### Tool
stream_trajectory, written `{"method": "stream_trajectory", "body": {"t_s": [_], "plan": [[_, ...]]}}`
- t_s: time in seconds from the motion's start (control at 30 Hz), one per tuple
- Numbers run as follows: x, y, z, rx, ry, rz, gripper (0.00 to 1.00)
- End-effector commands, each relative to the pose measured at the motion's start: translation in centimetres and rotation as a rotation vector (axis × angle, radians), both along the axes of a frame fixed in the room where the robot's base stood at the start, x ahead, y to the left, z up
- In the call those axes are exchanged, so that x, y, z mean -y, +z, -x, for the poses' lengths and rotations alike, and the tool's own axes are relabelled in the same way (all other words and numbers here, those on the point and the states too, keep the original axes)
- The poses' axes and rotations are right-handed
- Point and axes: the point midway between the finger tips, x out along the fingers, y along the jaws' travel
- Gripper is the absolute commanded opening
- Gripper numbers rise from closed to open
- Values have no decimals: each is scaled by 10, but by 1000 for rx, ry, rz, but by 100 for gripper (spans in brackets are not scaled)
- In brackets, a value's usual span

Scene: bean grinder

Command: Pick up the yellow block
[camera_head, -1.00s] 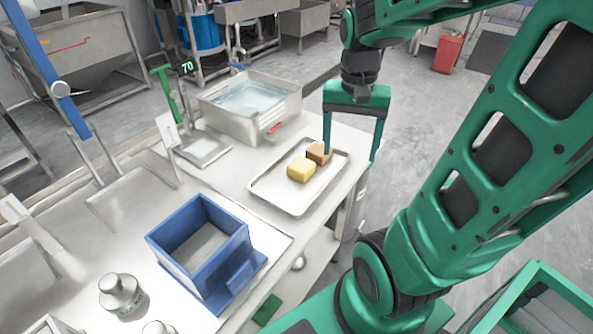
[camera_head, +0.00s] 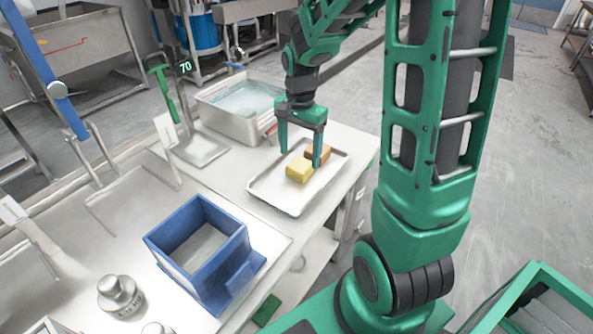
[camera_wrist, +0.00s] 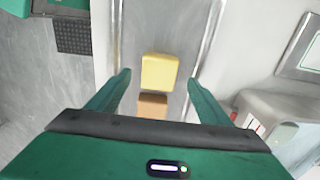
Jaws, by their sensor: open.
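The yellow block (camera_head: 299,169) sits on a shallow metal tray (camera_head: 273,201) near the table's right edge. A brown block (camera_head: 318,151) sits beside it on the tray, on the far side, partly hidden by a finger in the head view. My gripper (camera_head: 300,163) is open and empty above the tray, its fingers pointing down. In the wrist view the yellow block (camera_wrist: 159,71) lies a little ahead of the fingertips, and the brown block (camera_wrist: 152,105) lies between the fingers, partly covered by my gripper's body.
A metal basin of water (camera_head: 240,105) stands behind the tray. A blue open box (camera_head: 200,250) and metal weights (camera_head: 120,295) are at the front. Floor lies right of the table.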

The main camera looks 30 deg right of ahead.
Motion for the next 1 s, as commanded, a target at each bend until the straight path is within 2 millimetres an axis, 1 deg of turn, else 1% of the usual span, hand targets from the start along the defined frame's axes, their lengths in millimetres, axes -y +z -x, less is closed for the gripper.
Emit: {"method": "stream_trajectory", "body": {"t_s": [0.13,0.3,0.4,0.5,0.7,0.73,0.77,0.8,0.87,0.9,0.93,1.0], "plan": [[1,-13,1,-2,0,0,73],[1,-37,2,-4,1,-1,73],[1,-47,2,-2,1,0,73],[2,-52,2,-2,1,0,73],[2,-52,2,0,1,0,73],[2,-52,2,0,1,0,70],[2,-52,2,0,1,0,63],[2,-52,2,0,1,0,54],[2,-52,2,0,1,0,39],[2,-52,2,0,1,0,30],[2,-52,2,0,1,0,24],[2,-52,2,0,0,0,24]]}}
